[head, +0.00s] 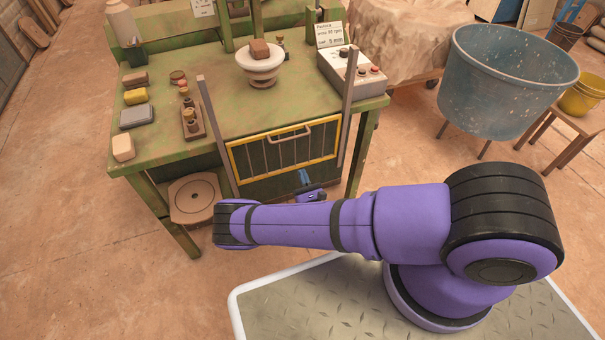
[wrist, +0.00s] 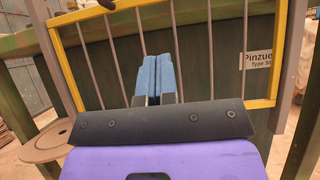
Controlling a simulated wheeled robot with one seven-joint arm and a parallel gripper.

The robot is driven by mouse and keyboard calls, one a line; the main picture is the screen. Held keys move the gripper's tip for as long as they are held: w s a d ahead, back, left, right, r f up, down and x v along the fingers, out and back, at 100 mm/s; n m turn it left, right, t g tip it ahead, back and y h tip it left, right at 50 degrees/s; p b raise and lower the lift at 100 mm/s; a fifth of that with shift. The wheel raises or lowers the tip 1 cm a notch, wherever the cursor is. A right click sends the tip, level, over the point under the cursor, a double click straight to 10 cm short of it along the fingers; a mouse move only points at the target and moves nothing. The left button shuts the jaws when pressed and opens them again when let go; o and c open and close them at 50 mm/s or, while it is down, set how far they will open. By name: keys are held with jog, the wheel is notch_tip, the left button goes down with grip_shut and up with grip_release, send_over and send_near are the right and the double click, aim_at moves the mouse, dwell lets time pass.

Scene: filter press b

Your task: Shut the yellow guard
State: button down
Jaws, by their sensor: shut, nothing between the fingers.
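The yellow guard (head: 336,135) is a yellow frame with thin upright grey bars. It sits low between two slanting grey posts at the front of the green bench, its top bar near the bench's front edge. A pale handle (head: 291,133) is on its upper part. In the wrist view the guard (wrist: 277,55) fills much of the picture. My gripper (head: 304,178) is near the guard's lower edge, in front of it. Its blue fingers (wrist: 153,75) are shut together and empty, pointing at the bars. I cannot tell whether they touch. My gripper's body hides part of the lower bar.
The green bench (head: 220,98) carries a white bowl-like stand (head: 261,66) with a brown block, a control box (head: 350,75), and several small blocks. A blue tub (head: 500,90) stands right. Open floor lies left.

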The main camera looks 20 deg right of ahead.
jog(key=w+r, duration=0.6)
jog(key=r, duration=0.1)
jog(key=shift+w+r, duration=0.2)
jog(key=shift+r, duration=0.15)
